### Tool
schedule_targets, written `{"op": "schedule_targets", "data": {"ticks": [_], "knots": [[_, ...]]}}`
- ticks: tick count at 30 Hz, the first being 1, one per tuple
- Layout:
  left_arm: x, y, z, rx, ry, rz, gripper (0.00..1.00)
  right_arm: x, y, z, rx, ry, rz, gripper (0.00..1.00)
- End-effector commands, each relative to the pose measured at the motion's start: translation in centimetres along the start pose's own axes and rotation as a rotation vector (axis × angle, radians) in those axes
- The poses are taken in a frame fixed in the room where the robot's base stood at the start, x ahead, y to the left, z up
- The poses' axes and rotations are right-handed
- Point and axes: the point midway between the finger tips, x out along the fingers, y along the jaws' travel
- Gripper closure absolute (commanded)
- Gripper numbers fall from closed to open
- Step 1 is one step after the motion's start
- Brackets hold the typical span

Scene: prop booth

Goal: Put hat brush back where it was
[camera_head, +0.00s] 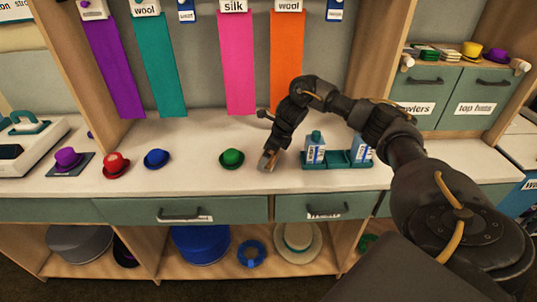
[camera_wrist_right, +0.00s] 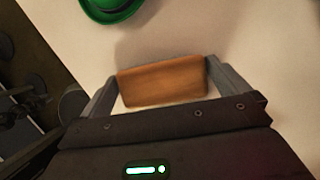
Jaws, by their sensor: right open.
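The hat brush shows as a brown wooden block (camera_wrist_right: 163,83) between the two fingers of my right gripper (camera_wrist_right: 163,88) in the right wrist view. The fingers stand at its two ends; the jaws are open. I cannot tell whether a finger touches it. In the head view my right gripper (camera_head: 268,158) points down at the white counter, between the green hat (camera_head: 231,158) and the teal tray (camera_head: 338,158). The brush is mostly hidden there by the gripper. The green hat's brim also shows at the top of the right wrist view (camera_wrist_right: 112,8). My left gripper is not in view.
Bottles (camera_head: 315,150) stand in the teal tray, close right of the gripper. Blue (camera_head: 156,159), red (camera_head: 116,165) and purple (camera_head: 68,158) hats sit to the left. Coloured ribbons (camera_head: 238,65) hang behind. The counter between the blue and green hats is clear.

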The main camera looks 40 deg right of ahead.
Motion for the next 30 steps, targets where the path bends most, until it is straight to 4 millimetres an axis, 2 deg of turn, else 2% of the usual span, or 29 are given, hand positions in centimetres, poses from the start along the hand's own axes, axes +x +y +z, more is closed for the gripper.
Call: {"op": "schedule_targets", "data": {"ticks": [8, 10, 15, 21, 30], "knots": [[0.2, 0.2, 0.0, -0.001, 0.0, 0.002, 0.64, -5.5, -0.1, 0.0, -0.001, -0.003, -0.004, 0.0], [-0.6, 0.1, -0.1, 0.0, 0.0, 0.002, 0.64, -7.4, -0.2, 0.2, -0.001, -0.003, -0.005, 0.0], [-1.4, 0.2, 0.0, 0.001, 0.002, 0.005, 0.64, -10.2, -0.1, 0.1, 0.0, -0.002, -0.005, 0.0], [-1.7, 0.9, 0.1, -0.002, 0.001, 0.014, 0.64, -11.5, -0.1, 0.0, 0.001, 0.0, -0.002, 0.0], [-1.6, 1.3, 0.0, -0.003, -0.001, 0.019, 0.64, -11.6, 0.0, -0.1, 0.001, 0.0, -0.001, 0.0]]}}
